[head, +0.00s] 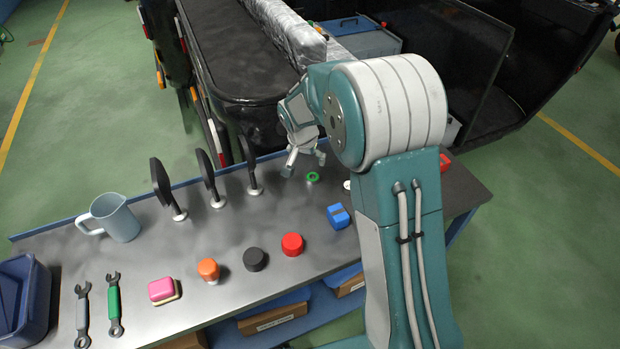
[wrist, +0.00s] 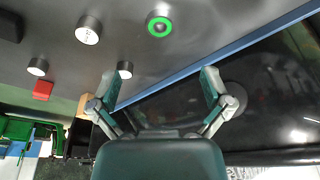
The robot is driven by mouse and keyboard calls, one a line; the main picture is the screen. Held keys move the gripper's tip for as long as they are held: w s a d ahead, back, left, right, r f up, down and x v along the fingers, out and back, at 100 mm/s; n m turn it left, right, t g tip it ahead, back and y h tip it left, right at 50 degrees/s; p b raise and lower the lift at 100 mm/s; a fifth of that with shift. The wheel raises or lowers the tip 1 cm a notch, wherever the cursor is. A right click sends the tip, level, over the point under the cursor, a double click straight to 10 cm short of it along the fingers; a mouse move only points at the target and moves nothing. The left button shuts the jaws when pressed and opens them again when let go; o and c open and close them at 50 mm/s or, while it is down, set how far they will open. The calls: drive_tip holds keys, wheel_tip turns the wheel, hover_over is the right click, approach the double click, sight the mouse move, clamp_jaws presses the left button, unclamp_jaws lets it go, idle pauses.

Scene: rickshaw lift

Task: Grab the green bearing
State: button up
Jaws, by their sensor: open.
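The green bearing (head: 313,177) is a small ring lying flat on the grey workbench near its back edge. My gripper (head: 305,163) is open and empty, just behind and above the bearing in the head view. In the wrist view my open gripper (wrist: 161,82) has its two fingers spread wide, with the bearing ahead of the fingertips and apart from them.
A blue block (head: 339,216), red knob (head: 292,244) and black knob (head: 255,259) stand in front of the bearing. Black discs on stands (head: 249,165) are to its left. A blue rail (wrist: 240,44) edges the bench. My arm hides some of the right side.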

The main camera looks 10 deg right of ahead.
hover_over(312, 176)
drive_tip(key=s, duration=0.3)
drive_tip(key=f, duration=0.5)
drive_tip(key=shift+w+a+f, duration=0.1)
drive_tip(key=shift+a+f, duration=0.2)
drive_tip(key=shift+a, duration=0.05)
drive_tip(key=shift+w+a+f, duration=0.15)
drive_tip(key=shift+f, duration=0.4)
drive_tip(key=x, duration=0.3)
drive_tip(key=shift+w+a+f, duration=0.1)
drive_tip(key=shift+w+f, duration=0.15)
drive_tip(key=shift+f, duration=0.05)
drive_tip(key=shift+w+d+f, duration=0.15)
drive_tip(key=shift+d+f, duration=0.1)
drive_tip(key=shift+f, duration=0.2)
drive_tip(key=shift+a, duration=0.1)
drive_tip(key=c, duration=1.2)
